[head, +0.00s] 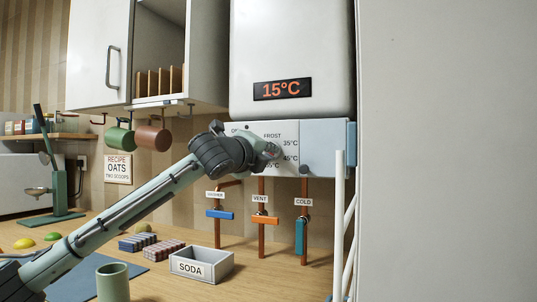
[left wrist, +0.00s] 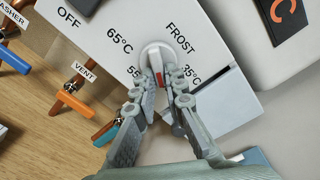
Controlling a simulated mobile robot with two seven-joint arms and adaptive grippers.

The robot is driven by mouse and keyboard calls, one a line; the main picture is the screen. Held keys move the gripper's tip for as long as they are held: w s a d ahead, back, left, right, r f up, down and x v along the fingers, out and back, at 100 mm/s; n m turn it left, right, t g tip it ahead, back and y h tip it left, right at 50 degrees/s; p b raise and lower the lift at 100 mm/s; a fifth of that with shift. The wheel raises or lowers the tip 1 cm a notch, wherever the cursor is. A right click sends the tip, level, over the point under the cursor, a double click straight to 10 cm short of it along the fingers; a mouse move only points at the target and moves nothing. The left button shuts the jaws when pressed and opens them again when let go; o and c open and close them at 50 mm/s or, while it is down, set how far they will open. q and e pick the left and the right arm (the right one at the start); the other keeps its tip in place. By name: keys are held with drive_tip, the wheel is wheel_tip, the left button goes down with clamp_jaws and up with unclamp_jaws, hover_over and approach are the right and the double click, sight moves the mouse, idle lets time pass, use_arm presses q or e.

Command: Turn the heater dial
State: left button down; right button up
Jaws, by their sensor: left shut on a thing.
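The heater (head: 292,50) is a white wall unit with a display (head: 283,89) reading 15°C. Its dial panel (head: 290,133) below carries the marks OFF, FROST, 35°C, 45°C, 55°C and 65°C. The heater dial (left wrist: 158,52) is a white knob with a red mark, and shows between my fingers in the left wrist view. My left gripper (head: 270,150) is at the panel, shut on the dial; its fingers (left wrist: 163,92) lie on either side of the knob. They hide part of the scale, so the exact setting is unclear.
Below the panel stand copper pipes with a blue valve handle (head: 220,215), an orange one (head: 265,219) labelled VENT and a teal one (head: 299,238) labelled COLD. A SODA box (head: 203,266) and a green cup (head: 113,283) are on the counter. A white rail (head: 340,215) stands right.

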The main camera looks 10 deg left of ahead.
use_arm(q)
drive_tip(key=shift+f, duration=0.1)
drive_tip(key=c, duration=1.6)
unclamp_jaws()
drive_tip(key=shift+s, duration=0.1)
drive_tip(key=s, duration=0.4)
drive_tip(key=s+a, duration=0.1)
drive_tip(key=s, duration=0.2)
drive_tip(key=s+a, duration=0.1)
drive_tip(key=s, duration=0.3)
drive_tip(key=shift+s+a, duration=0.15)
drive_tip(key=shift+s, duration=0.2)
